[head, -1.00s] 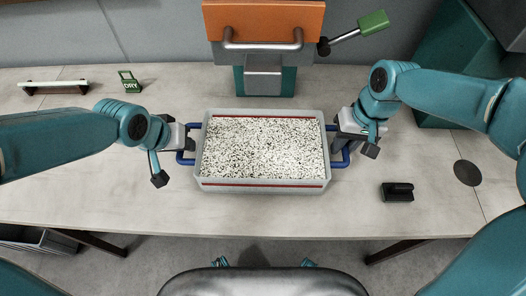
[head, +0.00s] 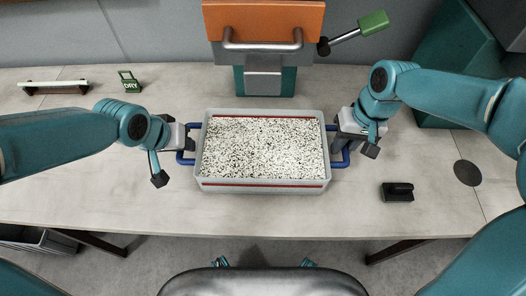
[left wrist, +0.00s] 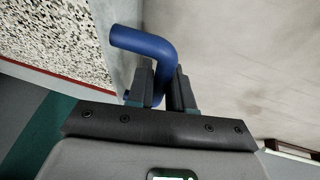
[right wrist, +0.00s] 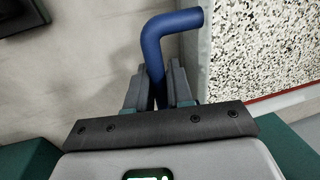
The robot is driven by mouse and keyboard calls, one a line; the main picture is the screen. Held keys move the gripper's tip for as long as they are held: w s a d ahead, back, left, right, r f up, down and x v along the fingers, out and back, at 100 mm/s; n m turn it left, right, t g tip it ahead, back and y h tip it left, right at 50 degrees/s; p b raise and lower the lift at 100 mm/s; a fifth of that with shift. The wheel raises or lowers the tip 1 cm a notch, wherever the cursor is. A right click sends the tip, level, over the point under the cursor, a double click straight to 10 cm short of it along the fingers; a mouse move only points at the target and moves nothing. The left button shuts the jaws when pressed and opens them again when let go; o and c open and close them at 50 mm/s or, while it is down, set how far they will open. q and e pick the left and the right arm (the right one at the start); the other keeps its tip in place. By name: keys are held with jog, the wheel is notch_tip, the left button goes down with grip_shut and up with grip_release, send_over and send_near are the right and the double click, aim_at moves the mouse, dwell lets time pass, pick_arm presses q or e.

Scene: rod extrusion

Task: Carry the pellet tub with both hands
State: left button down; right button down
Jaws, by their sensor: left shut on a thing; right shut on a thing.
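The pellet tub (head: 262,186) is a pale translucent box with a red stripe, full of black and white pellets (head: 262,148), level at the middle of the table. A blue handle sticks out on each side. My left gripper (head: 187,142) is shut on the left blue handle, which also shows between the fingers in the left wrist view (left wrist: 140,40). My right gripper (head: 341,137) is shut on the right blue handle, seen between the fingers in the right wrist view (right wrist: 170,25). Whether the tub touches the table is hard to tell.
Behind the tub stands a machine with an orange front (head: 264,22) and a metal bar handle. A green-ended lever (head: 373,22) juts right. A green DRY sign (head: 130,82), a white bar (head: 55,86) and a black block (head: 397,192) sit on the table (head: 120,205). The front strip is clear.

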pick_arm(q)
jog(key=shift+w+r, duration=0.15)
pick_arm(e)
jog(key=shift+w+r, duration=0.15)
dwell(0.4)
